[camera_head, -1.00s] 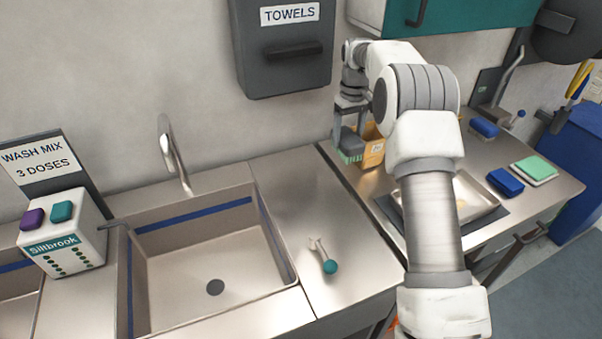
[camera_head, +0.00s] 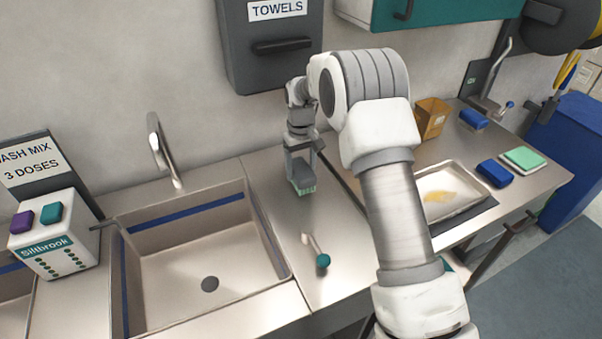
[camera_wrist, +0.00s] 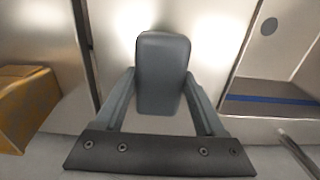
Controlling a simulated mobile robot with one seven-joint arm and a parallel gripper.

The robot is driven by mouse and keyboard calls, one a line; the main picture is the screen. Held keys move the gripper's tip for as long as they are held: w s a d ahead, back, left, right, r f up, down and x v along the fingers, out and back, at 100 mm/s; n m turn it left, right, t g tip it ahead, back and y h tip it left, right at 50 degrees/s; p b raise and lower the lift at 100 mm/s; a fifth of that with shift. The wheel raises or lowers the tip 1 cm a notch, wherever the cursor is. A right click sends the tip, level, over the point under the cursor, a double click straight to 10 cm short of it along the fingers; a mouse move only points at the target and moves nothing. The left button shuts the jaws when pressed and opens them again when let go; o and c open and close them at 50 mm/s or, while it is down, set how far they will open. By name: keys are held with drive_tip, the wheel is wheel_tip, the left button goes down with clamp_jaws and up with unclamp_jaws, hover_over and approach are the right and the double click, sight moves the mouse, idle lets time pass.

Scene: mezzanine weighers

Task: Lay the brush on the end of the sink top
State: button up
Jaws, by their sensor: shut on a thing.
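The brush is a grey block with green bristles (camera_head: 305,188) pointing down; its smooth grey back (camera_wrist: 162,70) fills the middle of the wrist view. My gripper (camera_head: 301,168) is shut on the brush, one finger on each side of it. It holds the brush over the steel sink top (camera_head: 270,215), on the flat end to the right of the basin. The bristles look close to the steel, but I cannot tell whether they touch it.
The sink basin (camera_head: 180,290) is to the left. To the right are a cardboard box (camera_head: 432,117), a tray (camera_head: 480,188) and blue and green pads on another counter. The towel dispenser (camera_head: 268,50) hangs behind.

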wheel_tip(320, 180, down, 2)
drive_tip(key=shift+f, duration=0.1)
drive_tip(key=o, duration=1.2)
drive_tip(key=shift+c, duration=0.2)
wheel_tip(320, 180, up, 12)
drive_tip(key=shift+r, duration=0.1)
wheel_tip(320, 180, up, 8)
drive_tip(key=t, duration=0.1)
hover_over(301, 168)
drive_tip(key=s+d, duration=0.3)
drive_tip(key=s, duration=0.2)
drive_tip(key=s+d+r+m+t, duration=0.1)
drive_tip(key=s+d+r, duration=0.2)
drive_tip(key=s+r, duration=0.35)
drive_tip(key=s+d+r+m+t, duration=0.1)
drive_tip(key=s+d+r+m, duration=0.15)
drive_tip(key=s, duration=0.65)
drive_tip(key=s+d+f+t, duration=0.1)
drive_tip(key=s, duration=0.6)
drive_tip(key=s+d+f+m+t, duration=0.1)
drive_tip(key=s+d, duration=0.1)
drive_tip(key=s, duration=0.6)
drive_tip(key=shift+s+d+f+t, duration=0.2)
drive_tip(key=shift+f+t, duration=0.1)
drive_tip(key=shift+f, duration=0.1)
